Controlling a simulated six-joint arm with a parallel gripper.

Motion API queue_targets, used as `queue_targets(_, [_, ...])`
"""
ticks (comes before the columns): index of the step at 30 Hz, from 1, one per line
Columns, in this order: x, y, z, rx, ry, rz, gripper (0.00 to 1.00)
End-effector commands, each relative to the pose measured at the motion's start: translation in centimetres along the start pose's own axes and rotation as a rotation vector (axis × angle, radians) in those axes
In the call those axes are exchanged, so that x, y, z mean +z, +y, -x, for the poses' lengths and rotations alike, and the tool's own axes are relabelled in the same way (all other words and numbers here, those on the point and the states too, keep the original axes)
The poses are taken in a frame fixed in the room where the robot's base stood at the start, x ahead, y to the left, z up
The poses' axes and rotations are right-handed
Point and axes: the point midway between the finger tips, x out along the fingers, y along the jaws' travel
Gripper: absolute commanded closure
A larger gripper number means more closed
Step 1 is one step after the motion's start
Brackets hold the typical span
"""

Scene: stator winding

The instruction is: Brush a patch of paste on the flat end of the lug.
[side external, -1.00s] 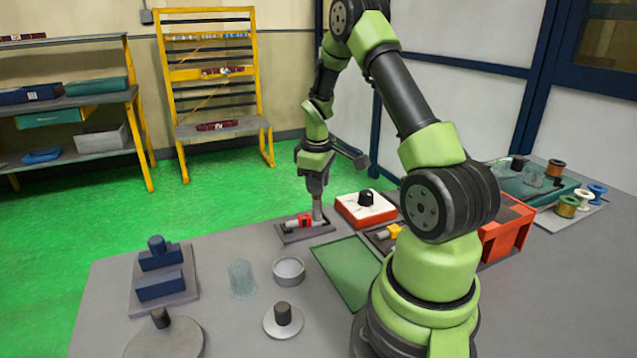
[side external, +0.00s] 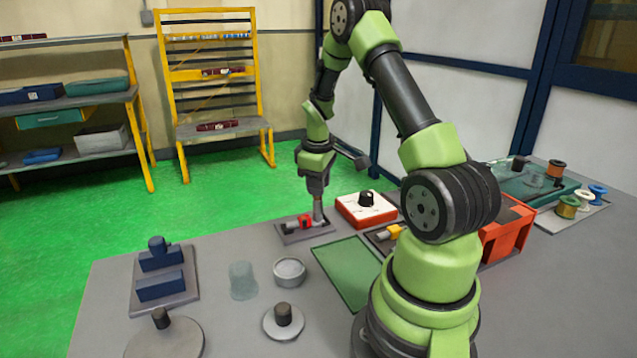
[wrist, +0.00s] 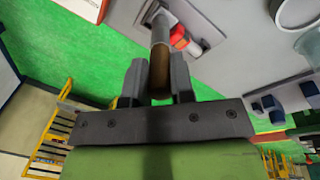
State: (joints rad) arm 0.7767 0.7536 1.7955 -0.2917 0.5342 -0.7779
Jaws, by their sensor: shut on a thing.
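My gripper (side external: 317,196) points down over a small dark plate (side external: 288,238) at the table's far edge. In the wrist view, its two fingers (wrist: 158,82) are shut on the brown handle of a brush (wrist: 160,60). The brush has a grey lower part, and its tip is out of clear view. A red holder (side external: 305,221) with a light grey piece lies on the plate beside the brush; both also show in the wrist view, the red part (wrist: 178,38) just right of the brush. I cannot clearly make out the lug's flat end, or whether the brush touches it.
A red-and-white box with a black knob (side external: 366,208) stands right of the plate. A green mat (side external: 345,272), a round grey dish (side external: 289,272) and a clear cup (side external: 242,281) are nearer. Blue blocks (side external: 161,287) stand at the left.

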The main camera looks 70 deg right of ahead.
Motion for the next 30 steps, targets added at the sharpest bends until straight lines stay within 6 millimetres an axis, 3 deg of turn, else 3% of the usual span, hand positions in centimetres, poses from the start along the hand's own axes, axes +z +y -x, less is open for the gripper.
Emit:
queue_targets(12, [0.1, -0.1, 0.2, 0.000, 0.000, 0.000, 1.00])
queue_targets(30, [-0.2, 0.6, 5.1, 0.003, 0.003, 0.000, 1.00])
